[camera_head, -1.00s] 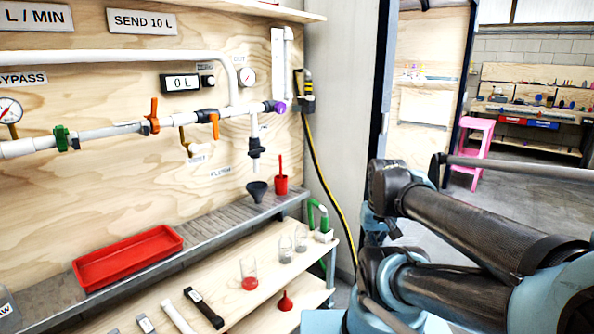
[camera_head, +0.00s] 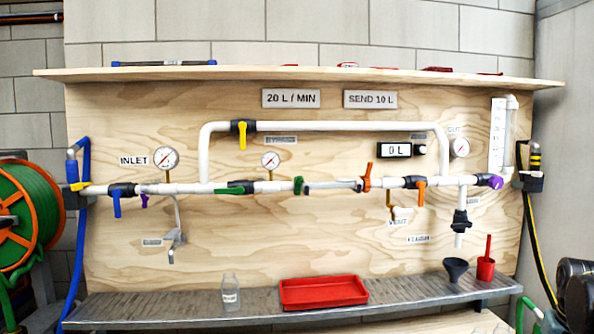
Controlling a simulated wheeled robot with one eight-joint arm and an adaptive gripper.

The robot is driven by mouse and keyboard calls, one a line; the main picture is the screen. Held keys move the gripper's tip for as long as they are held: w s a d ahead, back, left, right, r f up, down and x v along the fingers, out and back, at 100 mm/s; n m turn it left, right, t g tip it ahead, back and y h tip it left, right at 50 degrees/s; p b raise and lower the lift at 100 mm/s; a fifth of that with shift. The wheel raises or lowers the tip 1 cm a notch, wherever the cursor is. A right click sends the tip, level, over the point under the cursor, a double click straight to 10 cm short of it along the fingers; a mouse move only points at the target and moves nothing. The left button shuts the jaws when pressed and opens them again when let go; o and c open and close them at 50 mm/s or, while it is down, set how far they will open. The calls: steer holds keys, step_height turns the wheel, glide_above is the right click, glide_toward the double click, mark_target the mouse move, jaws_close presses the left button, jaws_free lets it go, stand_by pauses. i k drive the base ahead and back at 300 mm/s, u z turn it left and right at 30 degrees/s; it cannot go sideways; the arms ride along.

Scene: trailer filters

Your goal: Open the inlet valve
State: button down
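The INLET label (camera_head: 133,160) is on the left of the plywood board, with a pressure gauge (camera_head: 165,158) beside it. Below the label, a dark valve body (camera_head: 122,189) sits on the white horizontal pipe. Its blue handle (camera_head: 117,206) hangs down, across the line of the pipe. A small purple handle is just to its right. Only a dark part of my arm shows at the bottom right edge, far from the inlet valve. My gripper is not in view.
A green hose reel (camera_head: 28,215) and a blue hose (camera_head: 80,240) stand left of the board. A wooden shelf (camera_head: 300,74) overhangs the board.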

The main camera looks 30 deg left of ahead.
mark_target(116, 193)
steer(key=u, duration=1.5)
